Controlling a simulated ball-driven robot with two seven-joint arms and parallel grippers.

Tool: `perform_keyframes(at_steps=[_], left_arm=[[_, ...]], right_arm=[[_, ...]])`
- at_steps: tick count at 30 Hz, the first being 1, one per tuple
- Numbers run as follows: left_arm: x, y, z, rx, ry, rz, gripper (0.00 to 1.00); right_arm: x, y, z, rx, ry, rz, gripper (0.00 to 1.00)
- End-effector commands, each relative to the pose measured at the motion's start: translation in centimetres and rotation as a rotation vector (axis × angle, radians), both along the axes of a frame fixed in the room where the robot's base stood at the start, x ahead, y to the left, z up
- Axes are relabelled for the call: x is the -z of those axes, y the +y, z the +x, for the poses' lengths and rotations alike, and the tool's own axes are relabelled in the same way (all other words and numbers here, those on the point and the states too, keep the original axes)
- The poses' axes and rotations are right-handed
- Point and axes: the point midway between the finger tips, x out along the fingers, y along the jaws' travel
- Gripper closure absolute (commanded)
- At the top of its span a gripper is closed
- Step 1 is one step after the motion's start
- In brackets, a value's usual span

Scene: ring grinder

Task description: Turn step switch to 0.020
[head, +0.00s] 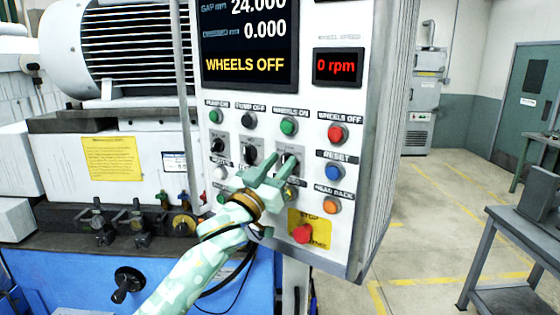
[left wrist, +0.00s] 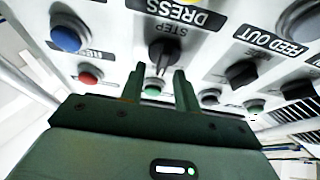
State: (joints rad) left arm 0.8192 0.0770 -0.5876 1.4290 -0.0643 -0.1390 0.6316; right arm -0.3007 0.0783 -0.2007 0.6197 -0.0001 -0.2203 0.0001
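The step switch is a black rotary knob (left wrist: 163,55) under a STEP label in the left wrist view. In the head view it is the rightmost of three black knobs (head: 290,159), partly covered by my left fingers. My left gripper (head: 274,168) is in front of the panel at this switch. Its two green fingers (left wrist: 158,80) are apart, with the knob's narrow end showing between their tips. I cannot tell whether they touch it. The scale values around the knob are too small to read. My right gripper is not in view.
The control panel (head: 353,110) also carries a mode knob (left wrist: 241,73), a blue reset button (head: 334,172), a red wheels-off button (head: 337,133) and a red stop button (head: 302,233). The display (head: 248,45) reads WHEELS OFF. Open floor lies right of the panel.

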Motion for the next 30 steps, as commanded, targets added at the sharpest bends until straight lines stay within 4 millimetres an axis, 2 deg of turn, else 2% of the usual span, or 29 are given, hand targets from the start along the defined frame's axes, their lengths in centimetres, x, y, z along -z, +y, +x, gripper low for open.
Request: perform_keyframes(at_steps=[11, 14, 16, 30], left_arm=[[-0.23, -0.35, 0.56, 0.000, 0.001, 0.001, 0.68], [-0.23, -0.35, 0.55, 0.000, 0.000, 0.001, 0.96], [-0.20, -0.35, 0.55, 0.000, 0.000, 0.001, 1.00], [0.21, -0.38, 0.62, -0.001, -0.014, 0.042, 1.00]], right_arm=[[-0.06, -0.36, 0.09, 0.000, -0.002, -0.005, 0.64], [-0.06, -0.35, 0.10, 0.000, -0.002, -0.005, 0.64], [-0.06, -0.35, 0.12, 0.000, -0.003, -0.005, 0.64], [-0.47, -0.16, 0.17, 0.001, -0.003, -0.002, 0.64]])
